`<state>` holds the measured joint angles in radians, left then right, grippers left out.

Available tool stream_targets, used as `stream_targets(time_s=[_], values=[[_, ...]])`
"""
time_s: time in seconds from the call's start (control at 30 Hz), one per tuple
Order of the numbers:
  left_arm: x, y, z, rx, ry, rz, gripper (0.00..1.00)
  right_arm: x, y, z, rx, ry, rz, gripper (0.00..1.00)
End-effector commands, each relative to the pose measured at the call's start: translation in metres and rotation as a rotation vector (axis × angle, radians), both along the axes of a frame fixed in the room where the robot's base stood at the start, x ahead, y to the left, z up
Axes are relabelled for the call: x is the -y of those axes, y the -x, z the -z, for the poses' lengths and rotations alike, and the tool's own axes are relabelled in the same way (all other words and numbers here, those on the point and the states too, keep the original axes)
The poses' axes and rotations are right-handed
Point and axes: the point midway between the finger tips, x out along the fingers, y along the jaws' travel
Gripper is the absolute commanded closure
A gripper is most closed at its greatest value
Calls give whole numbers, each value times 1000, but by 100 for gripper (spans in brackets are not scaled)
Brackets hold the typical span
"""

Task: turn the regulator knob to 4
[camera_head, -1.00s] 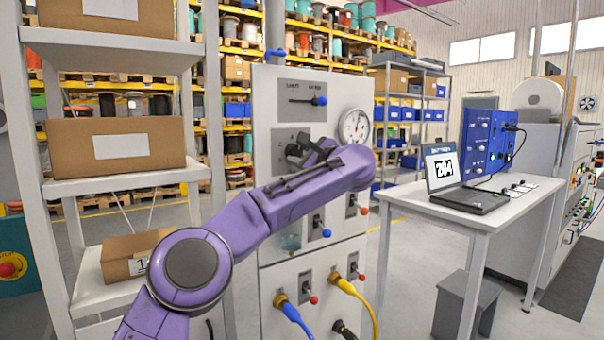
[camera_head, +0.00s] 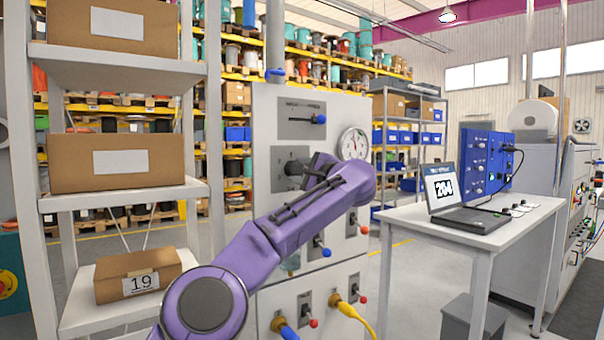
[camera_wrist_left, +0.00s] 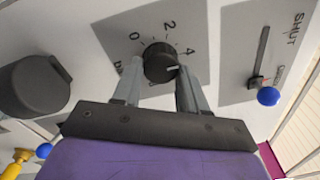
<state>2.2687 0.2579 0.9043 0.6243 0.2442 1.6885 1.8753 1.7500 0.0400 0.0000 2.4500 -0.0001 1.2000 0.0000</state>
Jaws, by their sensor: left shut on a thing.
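The regulator knob (camera_wrist_left: 160,62) is black and round with a white pointer line, on a grey plate marked 0, 2 and 4. My left gripper (camera_wrist_left: 158,82) is shut on the knob, with one finger on each side of it. The pointer line faces right, towards the side of the 4; whether it meets the mark exactly I cannot tell. In the head view the knob's grey plate (camera_head: 281,158) is on the upper part of the panel, and my gripper hides much of the knob. My right gripper is not in view.
A blue-tipped lever (camera_wrist_left: 267,95) on a plate marked SHUT is near the knob. A large dark cylinder (camera_wrist_left: 35,85) is on its other side. A round gauge (camera_head: 354,143) sits close to my wrist. Levers and a yellow cable (camera_head: 352,314) are lower on the panel.

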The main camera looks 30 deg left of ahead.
Motion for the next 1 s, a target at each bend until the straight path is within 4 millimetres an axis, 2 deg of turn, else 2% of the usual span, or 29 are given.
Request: stream_targets(time_s=[0.17,0.2,0.27,0.53,0.63,0.83,1.0], values=[[0,0,0,-1,1,0,88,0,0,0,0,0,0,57],[0,0,0,-1,1,0,48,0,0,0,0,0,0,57],[0,0,0,-1,1,0,32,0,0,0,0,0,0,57],[1,0,1,-1,0,1,32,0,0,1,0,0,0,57],[9,3,3,0,-1,2,32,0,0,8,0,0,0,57],[52,22,8,1,-3,4,32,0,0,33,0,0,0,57],[83,36,6,1,-2,2,32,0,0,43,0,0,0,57]])
